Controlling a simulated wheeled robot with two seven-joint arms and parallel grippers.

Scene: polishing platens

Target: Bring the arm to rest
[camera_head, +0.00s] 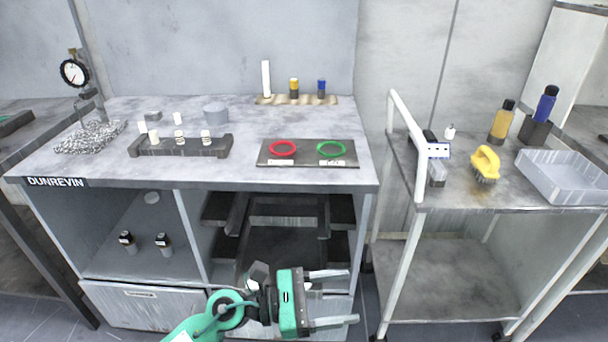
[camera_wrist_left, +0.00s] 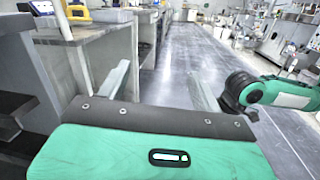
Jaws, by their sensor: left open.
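My left gripper (camera_head: 336,297) is in the lower middle of the head view, in front of the bench's open lower shelves. Its two fingers are apart, point to the right, and hold nothing. In the left wrist view the spread fingers (camera_wrist_left: 152,90) show with only the floor aisle between and beyond them. A green and black arm part of mine (camera_wrist_left: 262,92) shows at the right of that view. My right gripper is not in the head view.
The grey bench (camera_head: 110,180) carries a dark plate (camera_head: 308,161) with a red ring (camera_head: 283,148) and a green ring (camera_head: 331,149), and a vial rack (camera_head: 182,153). A cart (camera_head: 470,200) at right holds a yellow brush (camera_head: 486,162) and a clear tray (camera_head: 570,190).

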